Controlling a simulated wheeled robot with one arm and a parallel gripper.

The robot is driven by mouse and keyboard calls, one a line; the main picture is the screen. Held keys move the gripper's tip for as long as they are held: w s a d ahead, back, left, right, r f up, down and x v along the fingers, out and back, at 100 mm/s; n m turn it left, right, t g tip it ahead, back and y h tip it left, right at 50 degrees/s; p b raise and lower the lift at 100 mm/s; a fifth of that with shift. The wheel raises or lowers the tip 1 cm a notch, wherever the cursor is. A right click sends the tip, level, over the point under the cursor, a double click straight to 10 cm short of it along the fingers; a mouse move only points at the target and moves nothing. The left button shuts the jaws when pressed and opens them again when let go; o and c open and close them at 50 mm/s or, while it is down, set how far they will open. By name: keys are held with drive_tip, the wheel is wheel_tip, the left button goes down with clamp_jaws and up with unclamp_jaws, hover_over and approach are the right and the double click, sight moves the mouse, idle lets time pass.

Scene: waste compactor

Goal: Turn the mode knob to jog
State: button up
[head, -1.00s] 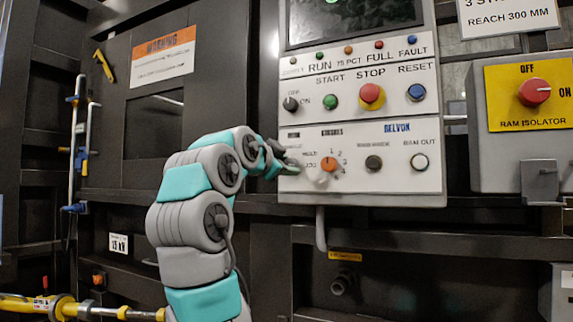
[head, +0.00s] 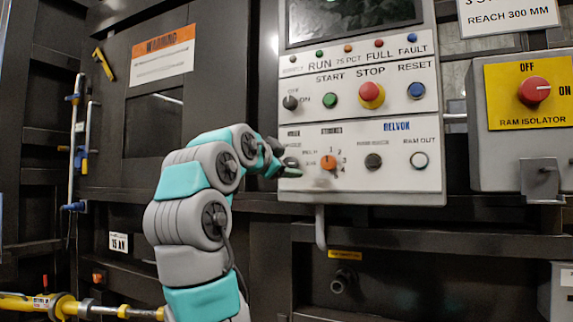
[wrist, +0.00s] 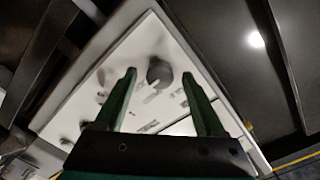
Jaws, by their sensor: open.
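My gripper (head: 287,165) is at the left edge of the control panel's lower row in the head view. It covers the spot below the small left label, where the mode knob would be, so that knob is hidden there. In the wrist view my gripper (wrist: 159,76) is open, with two green fingers apart and nothing between them in its grasp. A dark round knob (wrist: 159,71) with a pale pointer, which looks like the mode knob, shows between the fingertips. I cannot tell whether the fingers touch it or which position it points to.
An orange selector knob (head: 328,163) with numbers around it sits just right of my gripper. A dark button (head: 373,162) and a white button (head: 419,160) are further right. Above are a dark off/on knob (head: 290,103), a green start button (head: 330,101) and a red stop button (head: 371,95).

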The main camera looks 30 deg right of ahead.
drive_tip(key=b+v, duration=0.1)
drive_tip(key=v, duration=0.6)
drive_tip(key=shift+a, duration=0.2)
drive_tip(key=shift+s, duration=0.1)
